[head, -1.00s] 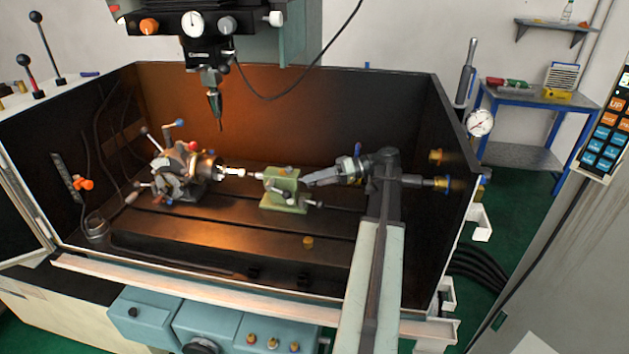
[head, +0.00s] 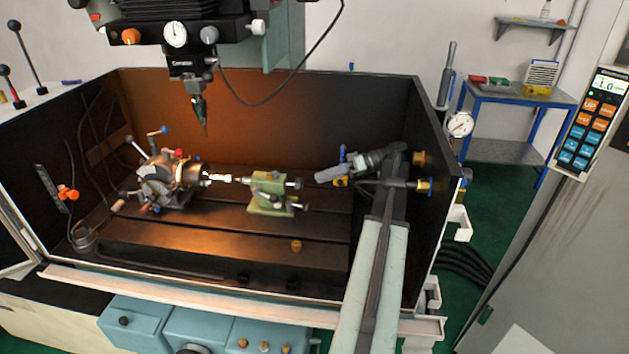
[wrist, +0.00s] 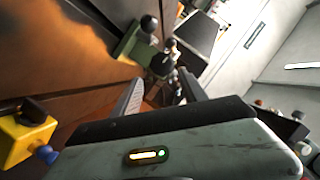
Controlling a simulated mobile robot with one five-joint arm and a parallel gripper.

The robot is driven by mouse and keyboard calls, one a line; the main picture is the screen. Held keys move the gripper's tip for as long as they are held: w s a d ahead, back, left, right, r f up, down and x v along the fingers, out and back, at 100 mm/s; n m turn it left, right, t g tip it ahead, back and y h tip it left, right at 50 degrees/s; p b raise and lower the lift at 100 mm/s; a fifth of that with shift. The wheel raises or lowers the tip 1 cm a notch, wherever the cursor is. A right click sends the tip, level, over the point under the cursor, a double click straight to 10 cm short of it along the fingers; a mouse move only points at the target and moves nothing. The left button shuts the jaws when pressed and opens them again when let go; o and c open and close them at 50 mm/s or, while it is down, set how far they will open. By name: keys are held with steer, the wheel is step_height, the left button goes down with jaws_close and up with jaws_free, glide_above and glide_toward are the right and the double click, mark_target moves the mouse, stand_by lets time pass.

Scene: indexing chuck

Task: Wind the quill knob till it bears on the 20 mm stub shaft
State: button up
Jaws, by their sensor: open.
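The green tailstock (head: 268,192) stands on the slotted table, with a dark quill knob (head: 296,183) at its right end. The tailstock also shows in the wrist view (wrist: 133,42). The bright stub shaft (head: 218,177) sticks out of the chuck (head: 185,173) towards the tailstock. I cannot tell whether the quill tip touches the shaft. My gripper (head: 319,177) is right of the quill knob, apart from it. In the wrist view my gripper (wrist: 160,92) has its fingers spread with nothing between them.
A spindle head with a pointed tool (head: 200,115) hangs above the table. A small brass piece (head: 296,246) sits on the front of the table. Dark enclosure walls surround the work. A yellow block with a blue knob (wrist: 24,137) is at the left of the wrist view.

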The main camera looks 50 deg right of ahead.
mark_target(300, 184)
steer(key=s+a+n+t+h, duration=0.2)
steer(key=a+n+t+h, duration=0.2)
steer(key=n+h, duration=0.5)
steer(key=w, duration=0.2)
steer(key=w+a+f+n+y, duration=0.1)
steer(key=w, duration=0.1)
steer(key=w+a+f+n+y+b, duration=0.1)
steer(key=w, duration=0.2)
steer(key=shift+a, duration=0.2)
steer(key=shift+d, duration=0.1)
steer(key=c, duration=1.1)
